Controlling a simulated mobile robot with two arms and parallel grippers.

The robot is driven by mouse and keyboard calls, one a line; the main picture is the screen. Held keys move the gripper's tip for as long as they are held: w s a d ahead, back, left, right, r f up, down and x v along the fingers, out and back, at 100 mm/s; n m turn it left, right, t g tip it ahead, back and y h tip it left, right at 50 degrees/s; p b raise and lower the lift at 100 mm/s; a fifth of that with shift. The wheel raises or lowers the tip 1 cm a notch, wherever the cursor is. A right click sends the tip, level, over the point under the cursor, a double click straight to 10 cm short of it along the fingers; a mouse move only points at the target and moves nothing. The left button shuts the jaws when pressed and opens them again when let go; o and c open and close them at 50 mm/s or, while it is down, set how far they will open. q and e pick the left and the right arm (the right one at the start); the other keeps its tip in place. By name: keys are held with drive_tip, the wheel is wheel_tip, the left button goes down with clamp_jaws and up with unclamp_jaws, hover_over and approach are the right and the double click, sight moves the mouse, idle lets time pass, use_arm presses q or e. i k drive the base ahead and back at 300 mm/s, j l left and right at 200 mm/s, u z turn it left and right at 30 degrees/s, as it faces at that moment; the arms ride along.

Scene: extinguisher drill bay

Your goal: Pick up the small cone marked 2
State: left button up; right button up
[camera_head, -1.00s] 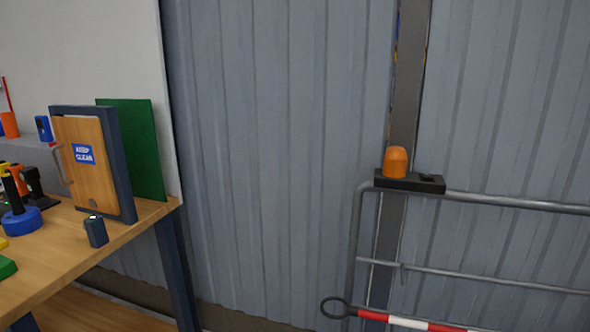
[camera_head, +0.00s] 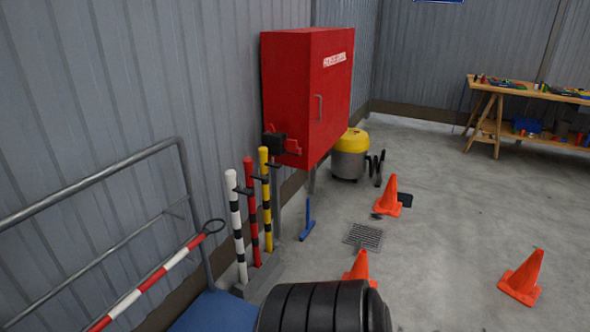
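Three small orange cones stand on the concrete floor in the head view. One cone (camera_head: 389,196) is near the drain, beyond it. A second cone (camera_head: 359,268) is partly hidden behind a stack of black tyres. A third cone (camera_head: 522,279) stands at the right. No number can be read on any of them, so I cannot tell which is marked 2. Neither of my grippers shows in the view.
Black tyres (camera_head: 322,306) block the near middle. A red cabinet (camera_head: 307,95), a yellow-topped vacuum (camera_head: 350,155) and striped posts (camera_head: 252,212) line the wall. A metal rail (camera_head: 90,185) is at left. A workbench (camera_head: 535,92) stands far right. Floor between the cones is open.

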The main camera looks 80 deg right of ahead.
sight(388, 205)
drive_tip(key=z, duration=4.05)
drive_tip(key=i+l, duration=0.15)
drive_tip(key=l, duration=0.25)
drive_tip(key=i+l, duration=0.15)
drive_tip(key=l, duration=0.25)
drive_tip(key=i+l, duration=0.1)
drive_tip(key=l, duration=0.25)
drive_tip(key=i+l+z, duration=0.1)
drive_tip(key=l, duration=0.3)
drive_tip(key=i+l+u, duration=0.2)
drive_tip(key=i, duration=0.25)
drive_tip(key=i+l+u, duration=0.15)
drive_tip(key=i, duration=0.35)
drive_tip(key=i+l+u, duration=0.2)
drive_tip(key=i, duration=0.2)
drive_tip(key=i+j+u, duration=0.25)
drive_tip(key=i, duration=0.3)
drive_tip(key=i+u, duration=0.3)
drive_tip(key=i, duration=0.25)
drive_tip(key=i+l+u, duration=0.25)
drive_tip(key=i, duration=0.35)
drive_tip(key=i+l+u, duration=0.15)
drive_tip(key=i+u, duration=0.15)
drive_tip(key=i, duration=0.25)
